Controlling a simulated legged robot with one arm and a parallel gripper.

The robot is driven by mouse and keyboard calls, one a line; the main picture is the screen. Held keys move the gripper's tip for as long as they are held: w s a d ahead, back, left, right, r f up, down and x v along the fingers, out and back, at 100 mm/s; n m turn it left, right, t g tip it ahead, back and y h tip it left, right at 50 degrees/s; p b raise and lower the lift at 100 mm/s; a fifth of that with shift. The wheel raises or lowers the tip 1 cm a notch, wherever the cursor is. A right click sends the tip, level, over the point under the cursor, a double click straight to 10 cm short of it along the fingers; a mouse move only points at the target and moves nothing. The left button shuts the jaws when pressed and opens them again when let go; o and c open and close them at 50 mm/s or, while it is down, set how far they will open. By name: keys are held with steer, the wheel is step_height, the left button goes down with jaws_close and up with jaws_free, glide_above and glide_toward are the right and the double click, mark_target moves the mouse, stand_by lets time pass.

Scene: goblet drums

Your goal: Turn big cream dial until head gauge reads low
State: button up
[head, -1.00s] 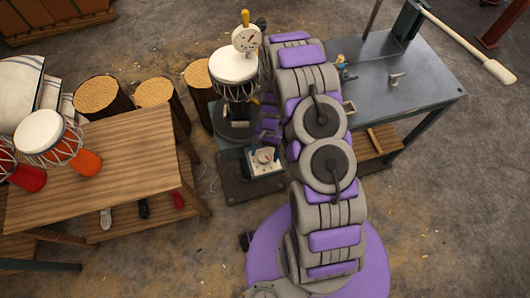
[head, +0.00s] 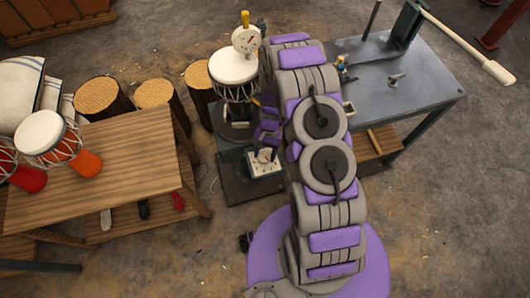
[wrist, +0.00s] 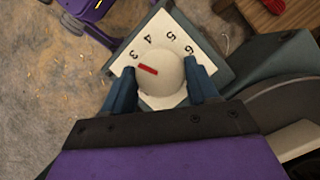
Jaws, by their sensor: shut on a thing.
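The big cream dial (wrist: 162,74) sits on a white plate numbered 3 to 6 in the visible part. Its red mark points close to the 3. My gripper (wrist: 163,88) is shut on the dial, with one blue finger on each side. In the head view, the dial's plate (head: 265,168) is low on the front of the drum stand, with my gripper (head: 266,151) at it.
A wooden table (head: 100,160) with goblet drums is at left, and log stools (head: 155,92) stand behind it. A grey metal bench (head: 405,85) is at right, beyond my arm. The floor in front is mostly clear.

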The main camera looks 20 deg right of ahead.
steer(key=shift+r+m+p, duration=0.1)
steer(key=shift+m+p, duration=0.2)
steer(key=shift+p, duration=0.05)
steer(key=shift+s+m+y+p, duration=0.1)
steer(key=shift+m+y+p, duration=0.2)
steer(key=shift+m+p, duration=0.3)
steer(key=shift+m+t+y+p, duration=0.3)
steer(key=shift+m+t+p, duration=0.3)
steer(key=shift+m+p, duration=0.4)
steer(key=shift+d+m+t+p, duration=0.15)
steer(key=shift+m+t+p, duration=0.5)
steer(key=shift+m, duration=1.35)
steer(key=o, duration=1)
steer(key=shift+y, duration=0.3)
steer(key=shift+o, duration=0.2)
steer(key=p+v, duration=0.4)
steer(key=v, duration=1.3)
